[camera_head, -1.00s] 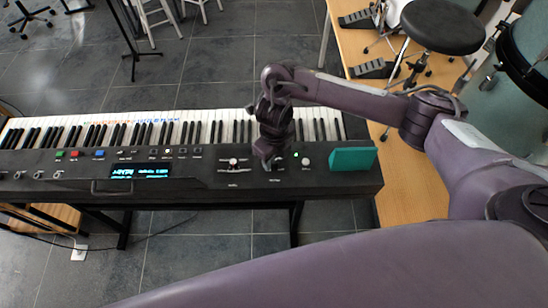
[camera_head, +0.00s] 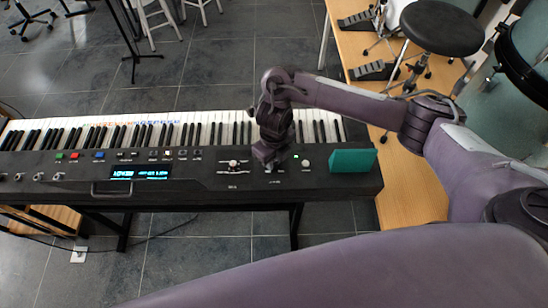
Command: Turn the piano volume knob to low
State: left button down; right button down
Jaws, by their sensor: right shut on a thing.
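The dark electric piano (camera_head: 205,179) spans the left and middle of the view, with its keys on the far side and its control panel toward me. My right gripper (camera_head: 270,166) points down at the panel, right of a pale knob (camera_head: 233,163). It is shut on a small control there, which its fingers mostly hide, so I cannot tell its setting. A white knob (camera_head: 305,163) with a green light above it stands just right of the gripper. The lit display (camera_head: 139,174) is too small to read. My left gripper is out of view.
A teal block (camera_head: 353,160) sits at the panel's right end, close to my gripper. A handle (camera_head: 112,188) is on the front edge. A black stool (camera_head: 442,27) and drum parts stand on the wooden platform (camera_head: 400,178) at the right.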

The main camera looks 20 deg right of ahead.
jog(key=shift+m, duration=0.5)
jog(key=shift+r+m+p, duration=0.1)
jog(key=shift+m+p, duration=0.2)
jog(key=shift+m, duration=0.5)
jog(key=m+p, duration=0.2)
jog(key=m, duration=0.3)
jog(key=m+p, duration=0.3)
jog(key=m, duration=0.2)
jog(key=shift+m, duration=0.4)
jog(key=shift+m+p, duration=1.2)
jog(key=shift+m, duration=0.7)
jog(key=c, duration=1.3)
grip_release()
jog(key=shift+o, duration=0.2)
